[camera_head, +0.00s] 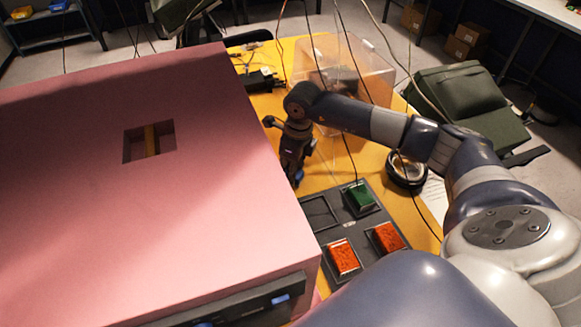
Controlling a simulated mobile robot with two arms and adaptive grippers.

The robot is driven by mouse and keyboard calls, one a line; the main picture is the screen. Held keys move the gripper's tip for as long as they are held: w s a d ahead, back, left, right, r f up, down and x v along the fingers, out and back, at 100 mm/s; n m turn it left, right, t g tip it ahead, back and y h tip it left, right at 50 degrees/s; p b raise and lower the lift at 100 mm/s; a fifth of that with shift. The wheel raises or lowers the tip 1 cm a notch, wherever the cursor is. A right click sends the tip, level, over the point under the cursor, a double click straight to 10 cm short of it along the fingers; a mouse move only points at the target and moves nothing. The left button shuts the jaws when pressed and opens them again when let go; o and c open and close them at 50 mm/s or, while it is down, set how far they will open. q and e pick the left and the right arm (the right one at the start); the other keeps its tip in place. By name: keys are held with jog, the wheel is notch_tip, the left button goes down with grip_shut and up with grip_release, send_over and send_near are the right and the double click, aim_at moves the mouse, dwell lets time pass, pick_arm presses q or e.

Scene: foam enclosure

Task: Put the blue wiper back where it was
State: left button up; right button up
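My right gripper (293,172) hangs down beside the pink foam enclosure, at the end of the arm coming in from the right. A small patch of blue shows at its fingertips; it is too small and dark to tell whether it is the blue wiper or part of the gripper. The fingers are seen nearly edge-on and partly hidden by the enclosure. A dark tray (347,225) lies just in front of the gripper. It holds a green wiper (359,197) and two red wipers (342,257) (388,237). Its back-left compartment is empty. My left gripper is not in view.
The pink enclosure (120,220) fills the left, with a small square opening (149,141) on top. A clear box (345,65) stands behind the gripper on the yellow table (264,101). Thin cables hang across the view.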

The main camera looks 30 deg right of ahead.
jog(key=shift+f, duration=0.15)
jog(key=o, duration=0.9)
jog(key=shift+o, duration=1.2)
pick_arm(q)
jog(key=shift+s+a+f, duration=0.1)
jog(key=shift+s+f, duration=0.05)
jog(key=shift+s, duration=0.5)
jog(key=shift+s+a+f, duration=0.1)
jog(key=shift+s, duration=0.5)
